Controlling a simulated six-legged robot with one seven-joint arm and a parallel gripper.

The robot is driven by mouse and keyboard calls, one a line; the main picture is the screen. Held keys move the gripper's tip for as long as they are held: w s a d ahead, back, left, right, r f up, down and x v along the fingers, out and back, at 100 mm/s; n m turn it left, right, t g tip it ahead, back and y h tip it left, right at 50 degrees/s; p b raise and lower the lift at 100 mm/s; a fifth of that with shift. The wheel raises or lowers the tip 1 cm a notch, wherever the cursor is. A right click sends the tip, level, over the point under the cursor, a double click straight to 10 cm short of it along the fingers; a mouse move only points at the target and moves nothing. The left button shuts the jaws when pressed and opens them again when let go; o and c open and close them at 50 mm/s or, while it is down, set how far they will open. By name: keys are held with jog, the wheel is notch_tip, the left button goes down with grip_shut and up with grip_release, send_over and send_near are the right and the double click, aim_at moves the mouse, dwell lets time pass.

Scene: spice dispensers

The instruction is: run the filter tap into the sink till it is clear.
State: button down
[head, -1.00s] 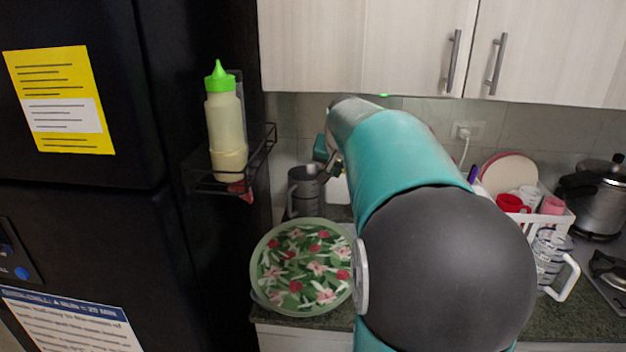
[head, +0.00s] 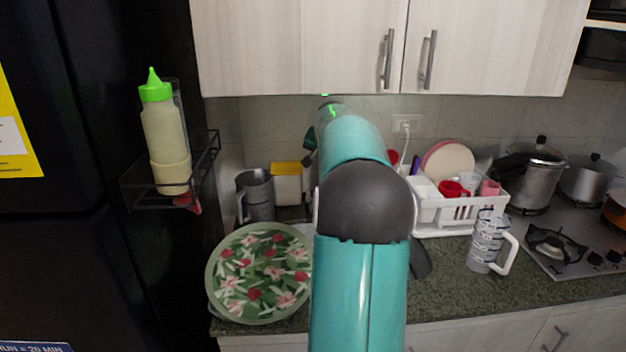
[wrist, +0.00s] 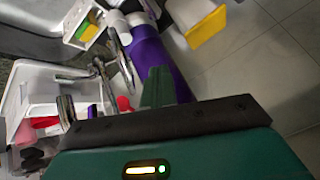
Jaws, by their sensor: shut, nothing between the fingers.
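In the wrist view, a chrome tap (wrist: 122,62) rises left of my gripper (wrist: 158,88), beside a purple bottle (wrist: 150,55). A second chrome piece (wrist: 66,110) stands further left; I cannot tell which is the filter spout. A grey metal surface (wrist: 40,18) at top left may be the sink. No running water can be made out. My gripper is shut and empty, apart from the tap. In the head view, my gripper (head: 310,150) shows only partly at the back, near the tiled wall. My arm hides the tap and sink there.
A white dish rack (head: 460,218) with cups and plates stands right of my arm. A measuring jug (head: 487,243) is in front of it. A floral-covered bowl (head: 262,272), grey jug (head: 255,195) and yellow-lidded container (head: 286,186) stand left. Cabinets (head: 300,45) hang above.

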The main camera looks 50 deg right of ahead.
aim_at(309, 195)
jog(key=w+d+f, duration=0.2)
jog(key=w+f, duration=0.2)
jog(key=f, duration=0.6)
jog(key=shift+w+f, duration=0.15)
jog(key=shift+a, duration=0.1)
